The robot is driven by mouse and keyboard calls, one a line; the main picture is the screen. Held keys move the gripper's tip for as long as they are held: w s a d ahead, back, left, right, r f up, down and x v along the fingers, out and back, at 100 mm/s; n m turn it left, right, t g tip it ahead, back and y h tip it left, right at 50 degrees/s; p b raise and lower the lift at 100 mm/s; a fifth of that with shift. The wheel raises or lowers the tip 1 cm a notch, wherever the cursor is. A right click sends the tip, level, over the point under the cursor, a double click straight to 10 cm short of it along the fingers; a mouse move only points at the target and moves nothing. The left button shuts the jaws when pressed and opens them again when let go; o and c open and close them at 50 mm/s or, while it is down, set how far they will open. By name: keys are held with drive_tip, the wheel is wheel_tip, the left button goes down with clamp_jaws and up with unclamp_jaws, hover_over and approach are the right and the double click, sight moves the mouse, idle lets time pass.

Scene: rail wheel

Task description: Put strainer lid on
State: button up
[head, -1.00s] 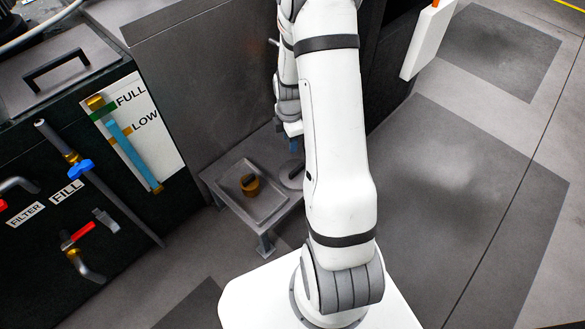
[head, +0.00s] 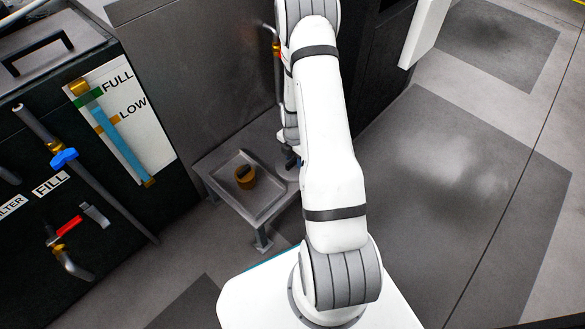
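A grey metal stand (head: 207,172) holds a shallow tray (head: 270,207) at its left part. A small brass-coloured cylinder (head: 246,181) with a dark top stands upright in the tray. A round grey piece (head: 284,174), which may be the strainer lid, shows at the right of the tray, partly hidden by my arm. My gripper (head: 291,163) is small and dark, pointing down just over this round piece. My arm covers much of it, so I cannot tell whether its fingers are open or touching the piece.
A dark cabinet (head: 100,215) with a FULL/LOW gauge (head: 122,137), a blue-handled valve (head: 64,158) and a red-handled valve (head: 68,227) stands at left. A grey metal wall (head: 200,75) rises behind the stand. Open floor (head: 440,190) lies to the right.

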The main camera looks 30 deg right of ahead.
drive_tip(key=shift+f, duration=0.5)
drive_tip(key=shift+r, duration=0.1)
drive_tip(key=shift+c, duration=0.6)
clamp_jaws()
